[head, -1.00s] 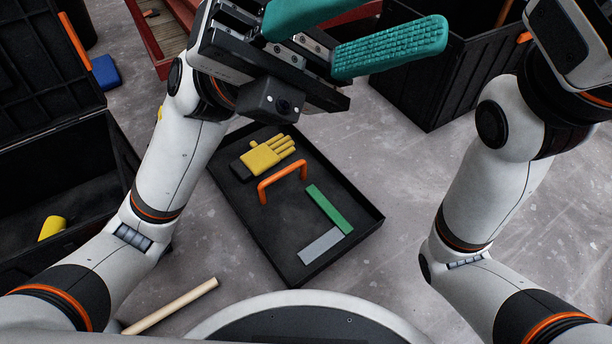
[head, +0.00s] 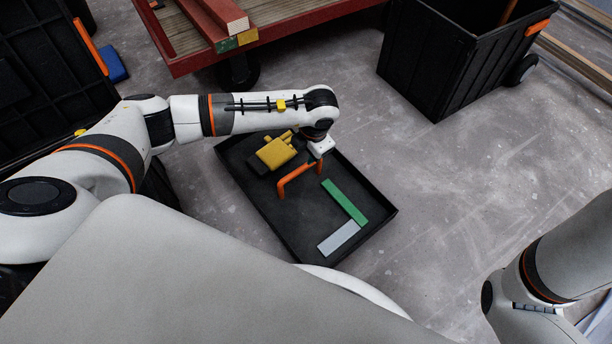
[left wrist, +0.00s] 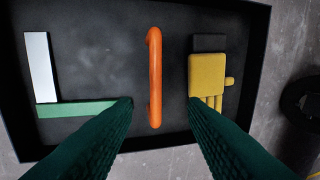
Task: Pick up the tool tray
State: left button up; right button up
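The tool tray (head: 368,222) is a shallow black tray on the floor, with an upright orange handle (head: 298,176) across its middle. It holds a yellow glove (head: 277,152) and a square with a green arm (head: 344,201) and a grey arm (head: 338,239). My left gripper (head: 319,157) is above the tray near the handle, its fingers mostly hidden in the head view. In the left wrist view its teal fingers (left wrist: 160,101) are apart and empty, one on each side of the handle (left wrist: 154,78). My right gripper is out of view.
A black wheeled bin (head: 430,65) stands at the back right. A red-edged cart (head: 205,60) with painted battens (head: 214,20) stands behind the tray. A black case (head: 50,60) is at the left. The floor right of the tray is clear.

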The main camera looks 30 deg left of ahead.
aim_at(304, 166)
pick_arm(q)
jog(key=b+x, duration=0.4)
jog(key=x, duration=0.2)
jog(key=shift+d+f, duration=0.1)
jog(key=shift+f, duration=0.05)
jog(key=b+x, duration=0.2)
jog(key=b, duration=0.1)
jog(key=d+b+x, duration=0.1)
jog(key=b+x, duration=0.1)
jog(key=x, duration=0.1)
jog(key=shift+w+a+b, duration=0.15)
jog(key=shift+w+b, duration=0.05)
jog(key=shift+b, duration=0.2)
grip_shut()
